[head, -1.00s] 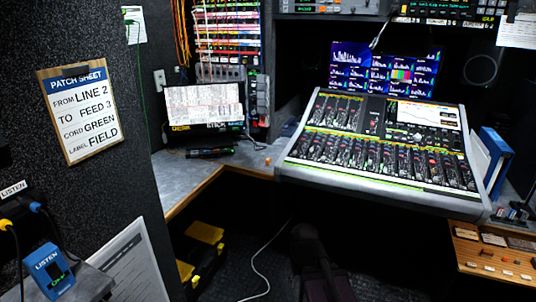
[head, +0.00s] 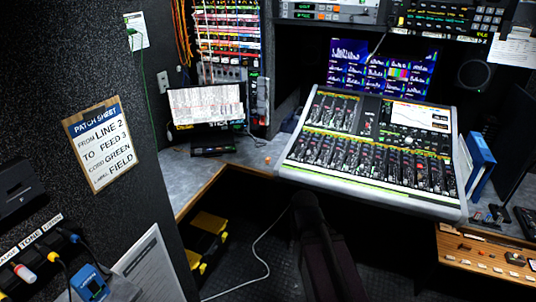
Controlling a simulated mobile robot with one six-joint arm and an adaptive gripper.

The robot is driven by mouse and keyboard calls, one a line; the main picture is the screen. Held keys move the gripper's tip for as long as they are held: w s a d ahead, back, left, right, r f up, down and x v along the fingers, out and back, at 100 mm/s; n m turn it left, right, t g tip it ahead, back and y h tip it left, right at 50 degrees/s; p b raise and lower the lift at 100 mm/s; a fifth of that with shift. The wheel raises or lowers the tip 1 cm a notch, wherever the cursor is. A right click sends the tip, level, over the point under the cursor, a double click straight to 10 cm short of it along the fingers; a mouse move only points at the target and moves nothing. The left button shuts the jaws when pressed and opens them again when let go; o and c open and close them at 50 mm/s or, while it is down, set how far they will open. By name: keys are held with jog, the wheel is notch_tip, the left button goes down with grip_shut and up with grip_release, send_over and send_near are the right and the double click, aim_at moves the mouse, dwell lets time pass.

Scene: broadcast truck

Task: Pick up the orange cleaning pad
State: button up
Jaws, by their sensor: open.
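I cannot make out an orange cleaning pad for certain. A small orange object (head: 267,160) sits on the grey desk near its front edge, left of the mixing console; it is too small to identify. My gripper is not in view.
The mixing console (head: 372,195) fills the desk's middle. A laptop-like screen (head: 206,103) stands left of it, blue binders (head: 481,160) right. A wooden panel (head: 480,262) is at lower right. A yellow-and-black case (head: 209,223) and a white cable (head: 263,245) are below the desk. A patch-sheet clipboard (head: 102,148) hangs at left.

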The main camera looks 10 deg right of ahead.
notch_tip(320, 180, up, 16)
jog(key=p, duration=1.4)
jog(key=shift+a, duration=0.15)
